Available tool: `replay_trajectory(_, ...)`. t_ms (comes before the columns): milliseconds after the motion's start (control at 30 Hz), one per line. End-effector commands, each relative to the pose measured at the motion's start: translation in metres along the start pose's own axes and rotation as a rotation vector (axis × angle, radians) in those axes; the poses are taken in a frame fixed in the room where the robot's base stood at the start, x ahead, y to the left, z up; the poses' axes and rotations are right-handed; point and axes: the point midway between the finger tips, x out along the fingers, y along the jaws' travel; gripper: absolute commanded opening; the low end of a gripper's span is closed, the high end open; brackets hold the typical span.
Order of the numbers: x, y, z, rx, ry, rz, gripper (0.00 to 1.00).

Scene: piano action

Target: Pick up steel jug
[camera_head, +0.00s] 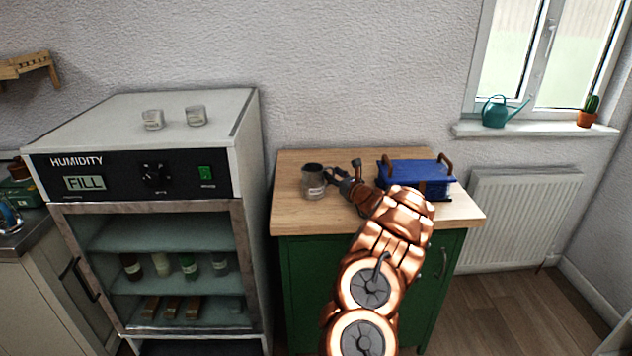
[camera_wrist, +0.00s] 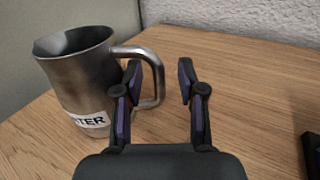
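The steel jug (camera_head: 313,182) stands upright on the wooden top of a green cabinet, near its left side. In the wrist view the jug (camera_wrist: 82,80) is at the left, with a white label partly reading "TER" and its handle (camera_wrist: 153,75) pointing right. My gripper (camera_head: 345,172) is just right of the jug. In the wrist view my gripper (camera_wrist: 158,78) is open, with the left finger overlapping the handle in the picture and the right finger over bare wood. Nothing is held between the fingers. I cannot tell whether the left finger touches the handle.
A blue box (camera_head: 415,173) with brown handles stands right of my gripper on the wooden top (camera_head: 290,215). The humidity cabinet (camera_head: 248,150) rises close on the left. The wall is behind. A green watering can (camera_head: 495,113) sits on the windowsill.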

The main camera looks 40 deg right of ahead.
Motion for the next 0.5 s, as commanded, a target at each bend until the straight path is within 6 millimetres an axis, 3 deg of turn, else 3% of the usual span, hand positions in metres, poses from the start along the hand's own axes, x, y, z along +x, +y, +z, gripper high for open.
replay_trajectory(333,0.0032,0.0005,-0.0008,0.002,0.000,0.001,0.39)
replay_trajectory(500,0.0031,0.0005,-0.0009,0.002,0.000,0.001,0.21)
